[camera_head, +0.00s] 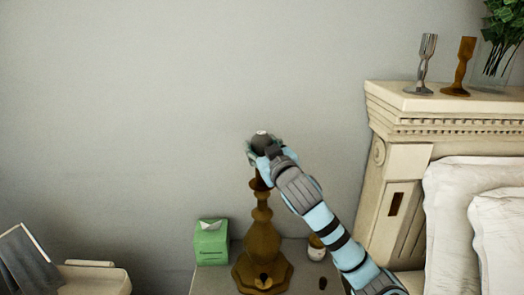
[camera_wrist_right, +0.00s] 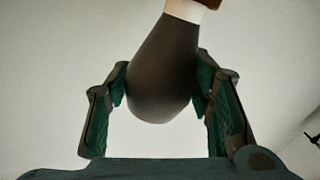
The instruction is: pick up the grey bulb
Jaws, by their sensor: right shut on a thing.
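The grey bulb (camera_wrist_right: 163,70) is dark and rounded with a pale collar, and it fills the upper middle of the right wrist view. In the head view the bulb (camera_head: 262,138) shows partly, at the top of a brown turned lamp stand (camera_head: 262,240). My right gripper (camera_head: 264,150) is shut on the bulb; in the wrist view its two fingers (camera_wrist_right: 162,85) press on opposite sides. A brown piece lies just beyond the pale collar. Whether the bulb is still joined to the stand I cannot tell. My left gripper is out of view.
The lamp stands on a bedside table (camera_head: 212,282) beside a green tissue box (camera_head: 211,244) and a small jar (camera_head: 316,253). The headboard (camera_head: 395,150) rises on the right, with a silver candlestick (camera_head: 426,65) and a brown one (camera_head: 459,68) on top. The wall behind is bare.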

